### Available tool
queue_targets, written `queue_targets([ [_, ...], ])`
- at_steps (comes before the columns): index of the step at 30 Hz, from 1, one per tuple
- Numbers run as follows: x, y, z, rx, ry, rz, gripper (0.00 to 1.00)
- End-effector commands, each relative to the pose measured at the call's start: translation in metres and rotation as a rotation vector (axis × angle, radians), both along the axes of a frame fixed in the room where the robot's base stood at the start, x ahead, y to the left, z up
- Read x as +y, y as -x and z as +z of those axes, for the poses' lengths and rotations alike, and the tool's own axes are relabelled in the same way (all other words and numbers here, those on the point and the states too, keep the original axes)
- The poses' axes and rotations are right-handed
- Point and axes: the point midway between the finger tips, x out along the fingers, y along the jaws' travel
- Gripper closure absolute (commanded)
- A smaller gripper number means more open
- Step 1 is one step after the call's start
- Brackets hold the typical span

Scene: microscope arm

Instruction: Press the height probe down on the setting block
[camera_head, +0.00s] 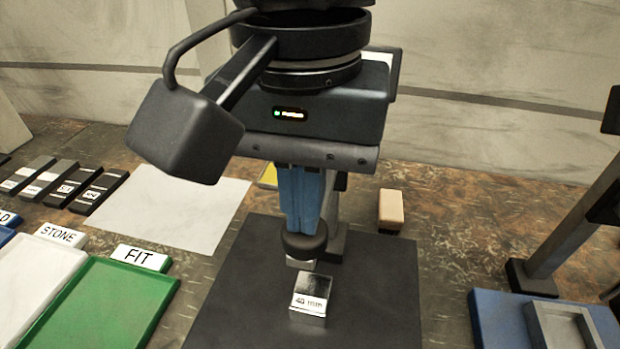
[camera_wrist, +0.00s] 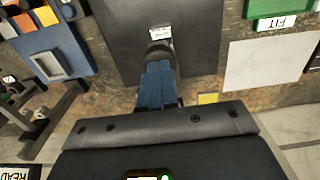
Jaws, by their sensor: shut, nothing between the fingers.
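My gripper (camera_head: 303,230) points down with its blue fingers closed together and nothing between them. Directly below the fingertips is a dark round cap (camera_head: 304,243), which I take to be the top of the height probe. The fingertips appear to meet the cap, but whether they touch is unclear. A small pale part shows beneath the cap, and a dark upright stands behind the fingers. The silver setting block (camera_head: 312,284), labelled 40 mm, stands on the dark mat just in front of the cap. In the wrist view the fingers (camera_wrist: 157,66) point at the dark cap (camera_wrist: 158,51).
The dark mat (camera_head: 235,300) fills the centre. A tan block (camera_head: 391,210) stands behind right. A green FIT tray (camera_head: 105,305), white STONE tray (camera_head: 35,275) and white sheet (camera_head: 170,207) lie left. A blue tray (camera_head: 490,315) and a stand (camera_head: 575,225) are right.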

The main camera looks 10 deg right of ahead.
Motion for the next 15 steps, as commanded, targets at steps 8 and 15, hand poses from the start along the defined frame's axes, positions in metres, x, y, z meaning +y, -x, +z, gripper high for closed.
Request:
queue_targets([
  [8,0.0,0.0,-0.014,0.0,0.0,0.0,1.0],
  [15,0.0,0.0,-0.023,0.0,0.0,0.0,1.0],
])
